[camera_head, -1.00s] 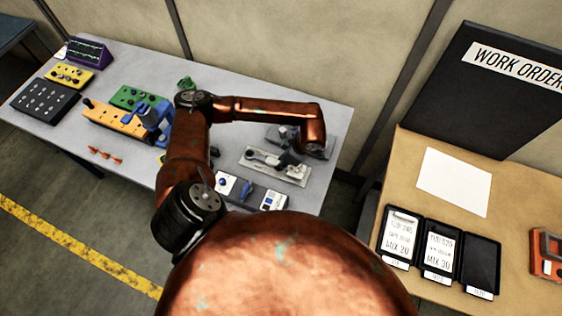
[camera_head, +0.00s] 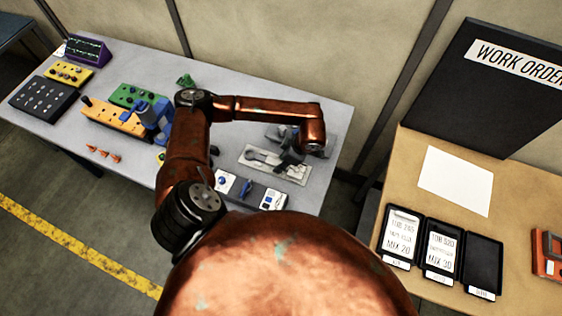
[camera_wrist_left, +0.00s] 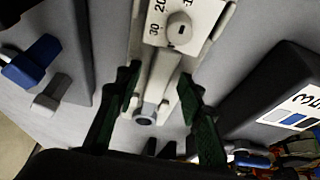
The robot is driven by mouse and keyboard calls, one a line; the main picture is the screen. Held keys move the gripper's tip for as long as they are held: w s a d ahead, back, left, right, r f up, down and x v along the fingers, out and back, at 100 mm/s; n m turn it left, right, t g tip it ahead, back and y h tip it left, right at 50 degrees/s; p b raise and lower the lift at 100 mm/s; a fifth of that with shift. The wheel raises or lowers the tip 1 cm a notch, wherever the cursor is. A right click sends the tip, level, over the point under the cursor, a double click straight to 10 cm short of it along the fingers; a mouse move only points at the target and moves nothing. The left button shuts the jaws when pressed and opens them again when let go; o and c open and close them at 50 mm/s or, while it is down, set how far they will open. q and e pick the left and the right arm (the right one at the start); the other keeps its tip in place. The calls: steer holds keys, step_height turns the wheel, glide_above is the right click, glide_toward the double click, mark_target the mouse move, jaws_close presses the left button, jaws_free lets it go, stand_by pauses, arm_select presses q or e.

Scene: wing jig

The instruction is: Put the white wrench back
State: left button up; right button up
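A pale wrench-like piece (camera_wrist_left: 163,82) lies along a light grey-white base in the left wrist view, with a round grey end toward me. A dial marked 20 and 30 (camera_wrist_left: 179,30) sits at its far end. In the head view the pale base (camera_head: 270,172) is on the grey table, partly covered by my wrist. My left gripper (camera_wrist_left: 160,118) is open, with one green finger on each side of the pale piece. I cannot tell whether the fingers touch it. In the head view the left gripper (camera_head: 287,160) is small and dark over the base. My right gripper is not in view.
A dark block with a blue knob (camera_head: 247,189) stands in front of the base. An orange block (camera_head: 118,120), a green block (camera_head: 138,96) and a black box (camera_head: 44,98) are at the left. The brown desk (camera_head: 400,170) at right holds black trays (camera_head: 483,263).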

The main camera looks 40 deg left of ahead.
arm_select(q)
steer(key=shift+o, duration=0.3)
steer(key=v, duration=1.2)
steer(key=shift+a, duration=0.1)
